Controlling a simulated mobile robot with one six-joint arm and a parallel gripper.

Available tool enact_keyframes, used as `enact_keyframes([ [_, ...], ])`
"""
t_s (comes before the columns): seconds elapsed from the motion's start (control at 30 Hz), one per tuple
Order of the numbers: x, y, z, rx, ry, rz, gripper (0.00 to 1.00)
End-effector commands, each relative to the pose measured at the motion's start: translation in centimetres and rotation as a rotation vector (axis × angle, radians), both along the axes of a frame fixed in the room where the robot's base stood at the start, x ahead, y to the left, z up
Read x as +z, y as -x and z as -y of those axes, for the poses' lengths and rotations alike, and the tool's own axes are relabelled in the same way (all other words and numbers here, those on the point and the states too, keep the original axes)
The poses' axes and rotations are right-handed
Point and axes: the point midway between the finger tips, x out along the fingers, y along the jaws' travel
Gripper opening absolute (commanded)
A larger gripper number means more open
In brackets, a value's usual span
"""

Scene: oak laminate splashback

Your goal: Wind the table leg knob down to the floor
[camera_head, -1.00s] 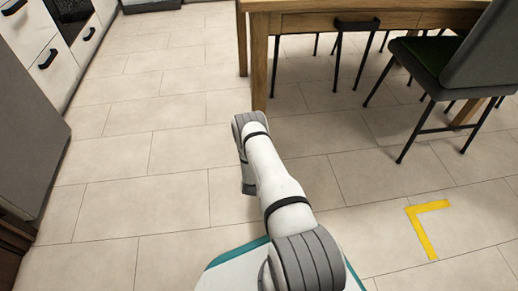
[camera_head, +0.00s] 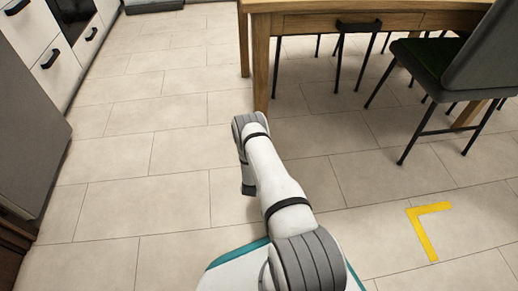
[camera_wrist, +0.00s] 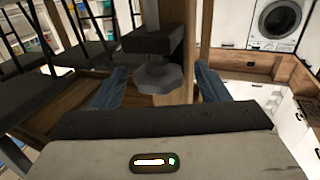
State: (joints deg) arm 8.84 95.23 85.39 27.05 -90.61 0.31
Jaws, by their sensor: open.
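The knob (camera_wrist: 160,78) is a grey, many-sided disc in the wrist view, just in front of a dark block (camera_wrist: 150,44) with a grey rod (camera_wrist: 150,12) above it in the picture. My gripper (camera_wrist: 158,86) is open, with one blue finger to the left of the knob and one to the right. Gaps show on both sides, so the fingers appear apart from it. The wooden table leg (camera_head: 261,72) stands beyond my arm in the head view. There my fingers and the knob cannot be made out.
The wooden table (camera_head: 300,22) has a dark handle on its front. A dark chair (camera_head: 450,75) stands to the right. Cabinets (camera_head: 55,65) line the left. Tiled floor is clear between them, with a yellow corner mark (camera_head: 428,228) at lower right.

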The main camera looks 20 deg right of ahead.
Motion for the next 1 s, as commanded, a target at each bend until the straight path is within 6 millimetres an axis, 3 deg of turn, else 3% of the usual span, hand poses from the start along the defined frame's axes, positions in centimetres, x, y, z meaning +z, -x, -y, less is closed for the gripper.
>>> enact_keyframes([
  [0.5,0.2,5.6,-4.3,0.003,0.001,-0.002,0.68],
  [0.87,0.0,5.9,-4.5,0.001,0.0,0.0,0.68],
  [1.0,0.9,4.8,-4.5,0.007,-0.02,-0.011,0.68],
])
